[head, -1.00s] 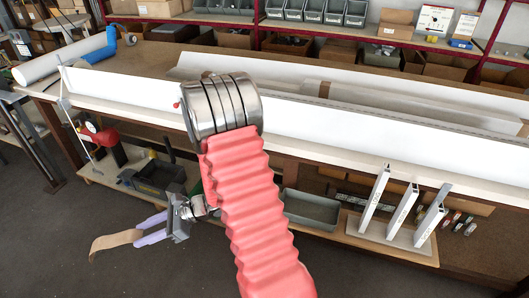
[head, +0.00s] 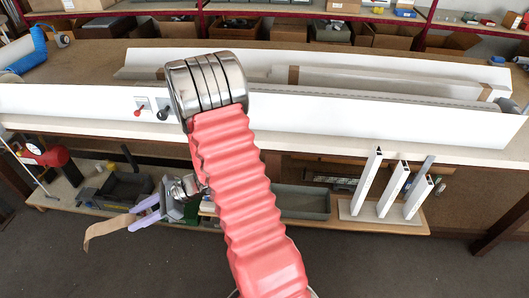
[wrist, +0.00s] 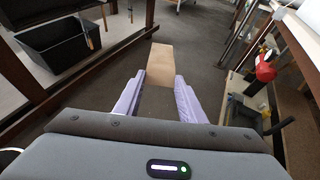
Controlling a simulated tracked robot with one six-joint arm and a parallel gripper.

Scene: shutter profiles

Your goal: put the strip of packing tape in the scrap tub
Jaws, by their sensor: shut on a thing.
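My gripper (head: 137,213) has lavender fingers and is shut on the strip of packing tape (head: 104,230), a tan strip that hangs out past the fingertips with its far end bent down. It is in front of the bench's low shelf, over the dark floor. In the wrist view the gripper (wrist: 156,82) has the tape (wrist: 158,62) sticking straight out between its fingertips. A black open tub (wrist: 72,45) stands at the upper left of the wrist view, apart from the gripper; I cannot tell whether it is the scrap tub.
Long white profiles (head: 330,113) lie on the bench above. The low shelf holds a grey tray (head: 302,202), upright white profile pieces (head: 393,187), a black tray (head: 122,188) and a red device (head: 52,156). The floor (head: 400,265) in front is clear.

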